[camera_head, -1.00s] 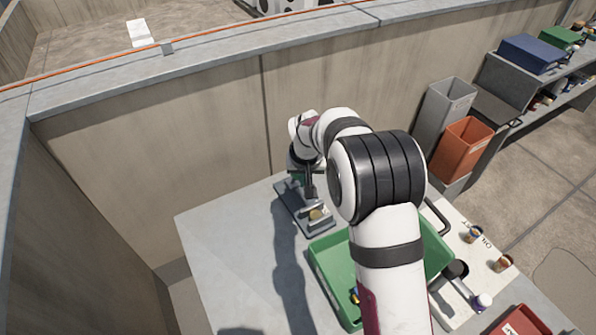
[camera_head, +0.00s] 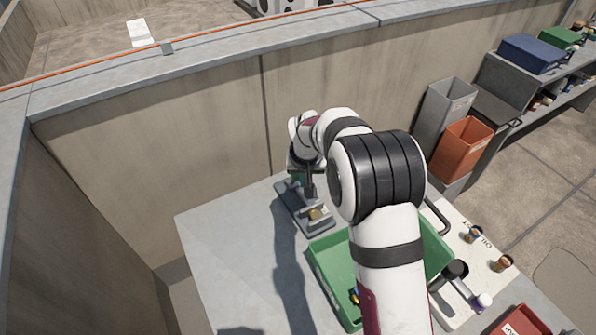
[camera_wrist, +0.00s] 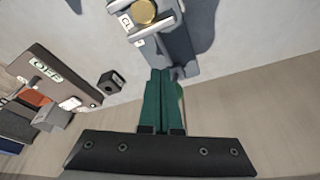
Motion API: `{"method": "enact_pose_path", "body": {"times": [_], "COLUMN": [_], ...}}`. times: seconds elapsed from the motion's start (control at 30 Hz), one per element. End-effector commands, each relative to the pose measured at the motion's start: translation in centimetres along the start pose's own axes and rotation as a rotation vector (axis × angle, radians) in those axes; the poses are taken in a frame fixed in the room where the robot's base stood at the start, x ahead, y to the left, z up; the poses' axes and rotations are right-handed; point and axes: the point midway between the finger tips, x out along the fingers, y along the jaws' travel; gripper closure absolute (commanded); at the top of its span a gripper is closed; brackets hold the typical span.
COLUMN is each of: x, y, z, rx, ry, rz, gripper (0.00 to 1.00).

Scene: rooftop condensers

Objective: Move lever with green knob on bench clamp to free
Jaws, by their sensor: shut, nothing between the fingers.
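The bench clamp (camera_head: 291,202) is a grey fixture on a grey base plate near the back edge of the bench. A round brass-coloured piece (camera_wrist: 143,12) and a partly readable white label (camera_wrist: 126,21) show on it at the top of the wrist view. My gripper (camera_wrist: 161,72) has green fingers, closed together and empty, with their tips at the clamp's grey body (camera_wrist: 181,48). I cannot tell whether they touch it. In the head view, my wrist hides much of the clamp's far end. I cannot make out the green knob apart from the green fingers.
A green tray (camera_head: 325,268) stands on the bench right of the clamp, partly behind my arm. A pale panel (camera_head: 462,215) with small knobs and a lever lies farther right. A concrete wall (camera_head: 190,150) rises behind the bench. The bench's left part is clear.

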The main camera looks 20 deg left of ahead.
Motion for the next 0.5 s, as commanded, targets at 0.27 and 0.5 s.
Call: {"method": "enact_pose_path", "body": {"times": [0.27, 0.5], "x": [0.1, 0.3], "y": [-0.2, -0.6], "z": [-0.3, -1.0], "rx": [0.000, 0.000], "ry": [0.000, 0.001], "rz": [0.000, 0.000], "gripper": [1.00, 1.00]}}
